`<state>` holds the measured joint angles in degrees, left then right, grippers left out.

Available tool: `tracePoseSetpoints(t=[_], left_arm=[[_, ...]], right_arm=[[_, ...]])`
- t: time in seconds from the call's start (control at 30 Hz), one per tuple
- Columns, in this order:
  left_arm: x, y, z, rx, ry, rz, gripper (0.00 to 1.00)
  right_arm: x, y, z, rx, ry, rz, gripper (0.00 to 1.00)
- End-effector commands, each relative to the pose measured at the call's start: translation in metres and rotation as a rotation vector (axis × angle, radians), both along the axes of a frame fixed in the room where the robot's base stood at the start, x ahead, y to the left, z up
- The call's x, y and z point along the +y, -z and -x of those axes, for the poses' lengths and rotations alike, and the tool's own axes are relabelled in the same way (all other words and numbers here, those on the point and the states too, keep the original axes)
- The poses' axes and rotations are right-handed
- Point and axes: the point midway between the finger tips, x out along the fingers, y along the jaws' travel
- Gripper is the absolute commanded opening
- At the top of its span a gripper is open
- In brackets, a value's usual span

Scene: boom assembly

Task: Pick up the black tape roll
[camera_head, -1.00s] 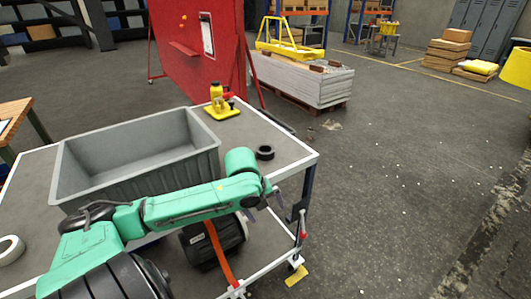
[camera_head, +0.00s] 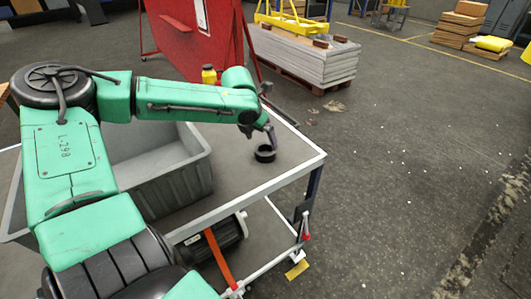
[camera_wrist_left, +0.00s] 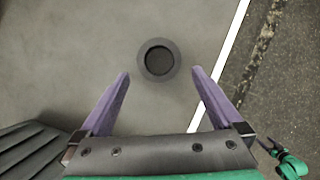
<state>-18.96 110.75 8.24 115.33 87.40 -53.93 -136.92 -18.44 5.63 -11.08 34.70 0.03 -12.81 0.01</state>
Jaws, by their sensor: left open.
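The black tape roll (camera_head: 265,153) lies flat on the grey cart top near its right edge. In the left wrist view the roll (camera_wrist_left: 158,61) sits just beyond the fingertips, roughly centred between them. My left gripper (camera_head: 268,132) is above the roll, pointing down. Its two purple fingers (camera_wrist_left: 160,76) are spread apart with nothing between them.
A grey bin (camera_head: 175,180) stands on the cart left of the roll, partly hidden by my left arm. A yellow bottle (camera_head: 209,75) stands behind the arm. The white cart edge (camera_head: 290,172) is close to the roll. Open floor lies to the right.

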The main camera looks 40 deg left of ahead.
Motion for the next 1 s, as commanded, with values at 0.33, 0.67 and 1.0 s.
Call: tracePoseSetpoints(t=[0.33,0.67,1.0], left_arm=[[0.004,0.042,-0.017,0.003,0.001,-0.003,1.0],[0.003,0.052,-0.023,-0.002,0.0,0.001,1.0],[0.003,0.052,-0.023,-0.002,0.0,0.001,0.19]], right_arm=[[0.025,-0.003,-0.036,-0.061,-0.001,-0.037,0.76],[0.019,-0.001,-0.02,-0.033,-0.002,-0.027,0.76],[0.014,-0.002,-0.021,-0.035,-0.002,-0.021,0.76]])
